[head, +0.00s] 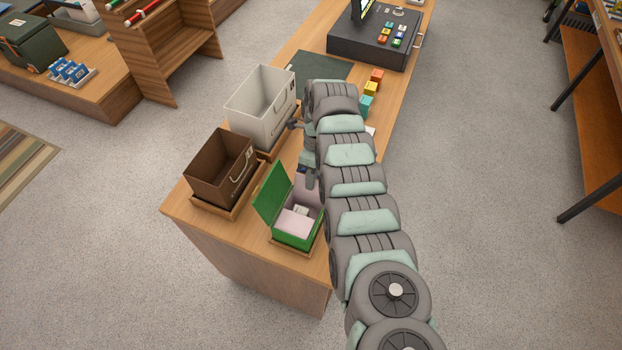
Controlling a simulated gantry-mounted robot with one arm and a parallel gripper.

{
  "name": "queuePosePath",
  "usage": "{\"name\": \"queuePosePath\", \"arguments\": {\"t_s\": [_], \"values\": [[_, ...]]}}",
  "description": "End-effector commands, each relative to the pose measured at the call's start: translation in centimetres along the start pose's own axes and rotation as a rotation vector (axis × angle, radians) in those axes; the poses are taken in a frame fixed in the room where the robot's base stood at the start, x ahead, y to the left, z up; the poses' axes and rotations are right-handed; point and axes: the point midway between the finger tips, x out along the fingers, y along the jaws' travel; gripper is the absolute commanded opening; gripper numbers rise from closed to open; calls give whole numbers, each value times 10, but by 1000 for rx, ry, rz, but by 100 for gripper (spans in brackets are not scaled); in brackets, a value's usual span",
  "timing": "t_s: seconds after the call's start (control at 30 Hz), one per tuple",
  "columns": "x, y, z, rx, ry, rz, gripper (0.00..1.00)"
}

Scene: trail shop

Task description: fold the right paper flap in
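A green box (294,240) stands open near the table's front corner, its lid (271,194) raised on the left side. Pale pink paper (295,222) lies in the near part of the box. More pale pink paper (306,190) shows toward the far end, partly behind my gripper. A small whitish item (301,210) shows between them. I cannot tell clearly which paper is the right flap or whether it stands up. My gripper (311,182) is over the far end of the box; contact with the paper cannot be made out. Its finger opening is too small to judge.
The box is on a small wooden tray (283,249). A brown open bin (219,171) and a white open bin (259,108) stand to its left and behind. Colored blocks (371,88) and a dark register (372,42) are farther back.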

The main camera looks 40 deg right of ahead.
Motion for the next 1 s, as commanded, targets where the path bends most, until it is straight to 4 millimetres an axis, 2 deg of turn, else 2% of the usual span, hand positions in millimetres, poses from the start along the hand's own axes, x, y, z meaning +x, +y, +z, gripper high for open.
{"name": "queuePosePath", "arguments": {"t_s": [1.0], "values": [[-2,9,1,-2,-1,-132,0]]}}
